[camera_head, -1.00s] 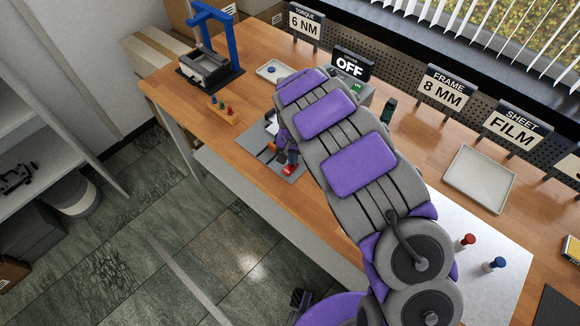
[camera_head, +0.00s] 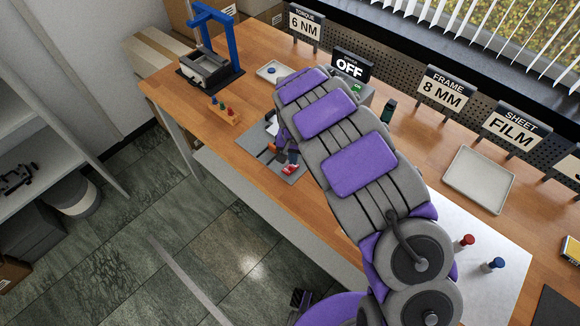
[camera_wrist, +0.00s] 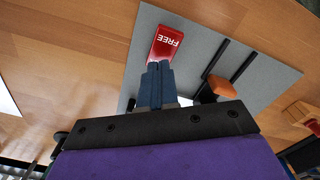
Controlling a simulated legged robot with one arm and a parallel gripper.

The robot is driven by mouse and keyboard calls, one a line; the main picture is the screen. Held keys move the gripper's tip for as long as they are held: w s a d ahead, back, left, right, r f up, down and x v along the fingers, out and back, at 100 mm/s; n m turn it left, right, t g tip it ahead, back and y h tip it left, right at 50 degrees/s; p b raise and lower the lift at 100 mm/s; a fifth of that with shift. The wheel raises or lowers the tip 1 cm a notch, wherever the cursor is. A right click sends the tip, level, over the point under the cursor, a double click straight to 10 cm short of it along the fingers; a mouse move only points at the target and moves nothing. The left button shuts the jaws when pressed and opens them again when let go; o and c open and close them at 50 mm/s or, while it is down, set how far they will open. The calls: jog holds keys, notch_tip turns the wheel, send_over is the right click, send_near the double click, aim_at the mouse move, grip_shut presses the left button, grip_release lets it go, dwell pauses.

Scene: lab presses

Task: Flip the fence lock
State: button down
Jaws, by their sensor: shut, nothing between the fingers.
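The red fence lock piece (camera_wrist: 167,43) carries the word FREE, upside down in the wrist view, and lies on a grey plate (camera_wrist: 208,38). In the head view the red piece (camera_head: 290,169) shows at the front of the plate (camera_head: 254,142), beside my arm. My gripper (camera_wrist: 159,66) is shut and empty. Its dark blue fingertips are right at the near end of the red piece; I cannot tell whether they touch it. An orange block (camera_wrist: 221,87) sits near dark rails on the plate, right of the fingers. My arm hides part of the plate in the head view.
A blue-framed press (camera_head: 213,45) and a small peg rack (camera_head: 224,111) stand at the left of the wooden bench. An OFF sign (camera_head: 351,65) stands behind my arm. A pale tray (camera_head: 479,179) and red and blue knobs (camera_head: 466,241) are to the right.

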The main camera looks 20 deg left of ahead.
notch_tip(320, 180, up, 6)
jog(key=shift+f+p, duration=0.2)
jog(key=shift+p, duration=0.55)
